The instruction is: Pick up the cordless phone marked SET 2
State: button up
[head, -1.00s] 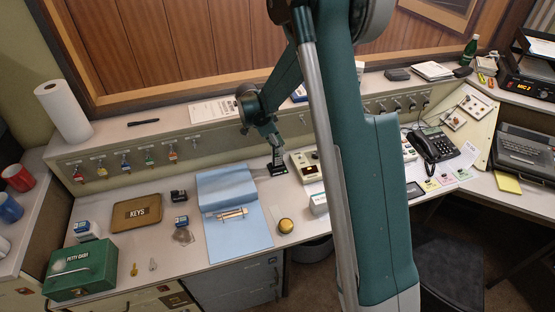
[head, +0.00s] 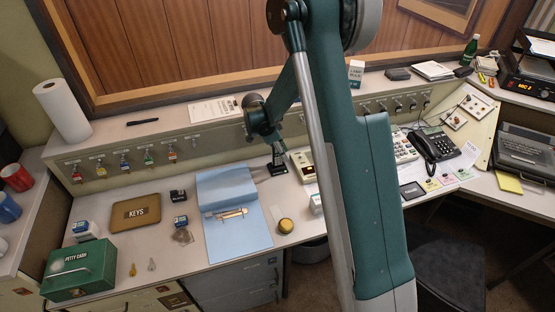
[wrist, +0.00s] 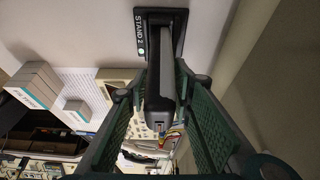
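A dark cordless handset (wrist: 161,95) stands on a black base marked STAND 2 (wrist: 140,34), with a small green light, in the wrist view. No SET 2 marking is readable on the handset. In the head view the black base (head: 277,169) is on the desk just right of the blue folder. My gripper (wrist: 164,78) has its two green ribbed fingers on either side of the handset. They look open around it; whether either pad touches is hard to tell. My gripper (head: 275,152) also shows above the base in the head view, partly hiding the handset.
A beige device (head: 303,166) stands close right of the base. The open blue folder (head: 240,235) is to its left. The raised ledge with key hooks (head: 215,148) runs behind. A corded desk phone (head: 440,150) is farther right, beyond my arm.

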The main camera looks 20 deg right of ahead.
dwell(0.5)
jog(key=c, duration=0.7)
jog(key=shift+r, duration=0.1)
jog(key=shift+c, duration=0.2)
notch_tip(320, 180, up, 18)
jog(key=p, duration=0.2)
dwell(0.6)
